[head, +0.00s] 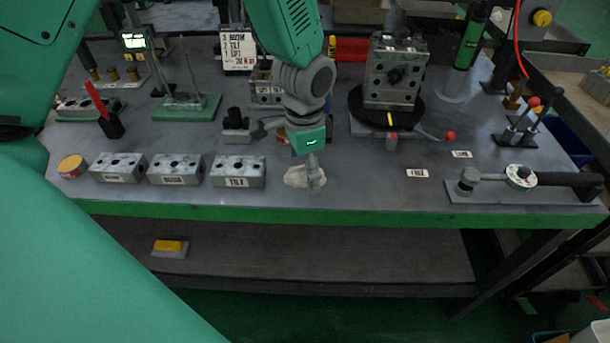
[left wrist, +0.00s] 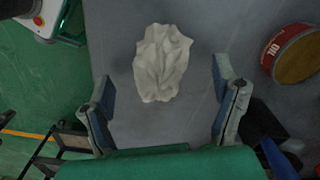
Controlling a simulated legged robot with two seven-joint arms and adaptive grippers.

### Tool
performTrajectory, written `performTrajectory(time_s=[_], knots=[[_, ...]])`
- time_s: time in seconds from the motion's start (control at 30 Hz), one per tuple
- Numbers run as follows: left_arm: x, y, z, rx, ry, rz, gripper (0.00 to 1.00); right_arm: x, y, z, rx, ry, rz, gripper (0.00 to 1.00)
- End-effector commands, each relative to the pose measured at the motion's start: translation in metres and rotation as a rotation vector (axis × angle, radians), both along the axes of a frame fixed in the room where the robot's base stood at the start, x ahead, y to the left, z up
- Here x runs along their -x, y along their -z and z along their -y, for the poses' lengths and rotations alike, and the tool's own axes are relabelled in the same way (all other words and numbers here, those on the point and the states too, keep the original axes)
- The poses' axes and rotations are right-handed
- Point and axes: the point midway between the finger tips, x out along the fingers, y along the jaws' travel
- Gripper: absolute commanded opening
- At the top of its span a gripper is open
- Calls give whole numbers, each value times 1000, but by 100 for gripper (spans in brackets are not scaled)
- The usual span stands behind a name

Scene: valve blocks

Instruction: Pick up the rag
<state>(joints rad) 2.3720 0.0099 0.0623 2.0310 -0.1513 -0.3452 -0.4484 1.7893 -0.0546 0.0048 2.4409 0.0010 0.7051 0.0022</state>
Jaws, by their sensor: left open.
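The rag (head: 298,177) is a crumpled off-white cloth on the grey bench top (head: 340,197), near its front edge and right of the block marked TILT (head: 238,171). In the left wrist view the rag (left wrist: 162,62) lies beyond and between the fingertips, with space on both sides. My left gripper (head: 315,186) is over the rag's right side in the head view and covers part of it. In the left wrist view the left gripper (left wrist: 163,98) is open and empty, fingers wide apart. My right gripper is not in view.
Two more valve blocks (head: 176,169) (head: 118,167) and a round tin (head: 72,166) stand left along the front. A large valve block (head: 394,72) sits on a black turntable behind right. A torque wrench (head: 520,180) lies at right.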

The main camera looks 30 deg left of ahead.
Motion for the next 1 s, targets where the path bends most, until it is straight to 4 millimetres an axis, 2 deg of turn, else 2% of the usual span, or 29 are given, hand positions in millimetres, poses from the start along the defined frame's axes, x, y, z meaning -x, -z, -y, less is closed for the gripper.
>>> performTrajectory(time_s=[0.1,0.33,0.37,0.4,0.5,0.83,1.0], knots=[[0,10,0,0,0,2,81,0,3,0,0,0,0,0],[0,10,0,0,-1,3,81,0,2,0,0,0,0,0],[0,10,0,0,0,3,74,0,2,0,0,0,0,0],[0,10,0,0,-1,3,60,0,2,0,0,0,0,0],[0,10,0,0,-1,3,31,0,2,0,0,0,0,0],[0,8,0,0,-1,3,30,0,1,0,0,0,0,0],[-1,-15,0,1,-1,6,30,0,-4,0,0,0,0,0]])
